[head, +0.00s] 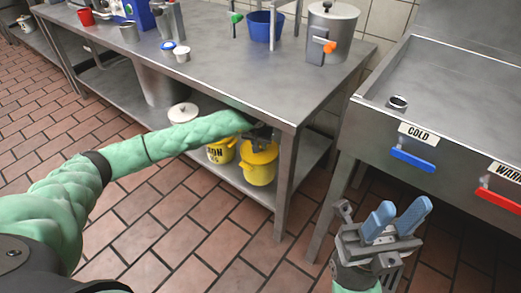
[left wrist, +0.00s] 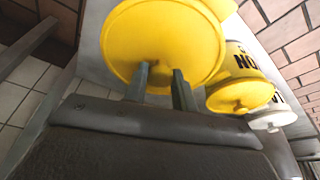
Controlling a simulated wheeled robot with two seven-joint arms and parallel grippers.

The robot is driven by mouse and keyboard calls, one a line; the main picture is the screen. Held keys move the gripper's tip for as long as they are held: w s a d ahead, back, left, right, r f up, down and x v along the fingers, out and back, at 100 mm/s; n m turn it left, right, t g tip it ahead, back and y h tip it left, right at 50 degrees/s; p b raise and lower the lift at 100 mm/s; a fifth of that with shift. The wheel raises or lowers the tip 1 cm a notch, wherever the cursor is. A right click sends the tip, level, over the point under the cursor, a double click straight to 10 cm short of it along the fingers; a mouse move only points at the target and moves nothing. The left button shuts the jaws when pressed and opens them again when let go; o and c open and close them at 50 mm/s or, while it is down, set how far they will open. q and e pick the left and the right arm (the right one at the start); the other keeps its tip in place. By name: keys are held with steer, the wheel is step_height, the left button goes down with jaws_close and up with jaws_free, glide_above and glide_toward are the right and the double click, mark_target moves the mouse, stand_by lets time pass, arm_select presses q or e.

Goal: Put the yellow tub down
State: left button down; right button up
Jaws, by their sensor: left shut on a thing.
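The yellow tub (head: 259,171) is at the right end of the lower shelf under the steel table, roughly upright. I cannot tell whether its base touches the shelf. My left gripper (head: 260,139) is at its top, partly hidden by the table edge and my green-sleeved arm. In the left wrist view, the gripper's fingers (left wrist: 162,86) are shut at the middle of the tub's round yellow lid (left wrist: 165,35); the part they grip is mostly hidden. My right gripper (head: 397,218), with blue finger pads, is open and empty in front of the sink.
Another yellow tub with black lettering (head: 220,152) stands just left on the shelf (head: 146,108), also in the left wrist view (left wrist: 236,90). A white-lidded tub (head: 183,112) is beyond it. The tabletop (head: 235,75) overhangs the shelf; a table leg (head: 284,185) stands close right.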

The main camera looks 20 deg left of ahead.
arm_select(q)
steer(key=shift+w+d, duration=0.15)
steer(key=shift+w, duration=0.2)
step_height(320, 180, down, 3)
steer(key=shift+f+b, duration=0.15)
steer(key=shift+b, duration=0.35)
steer(key=shift+w+f, duration=0.1)
steer(key=shift+f, duration=0.05)
steer(key=shift+f, duration=0.1)
steer(key=c, duration=1.1)
jaws_free()
steer(key=shift+c, duration=0.2)
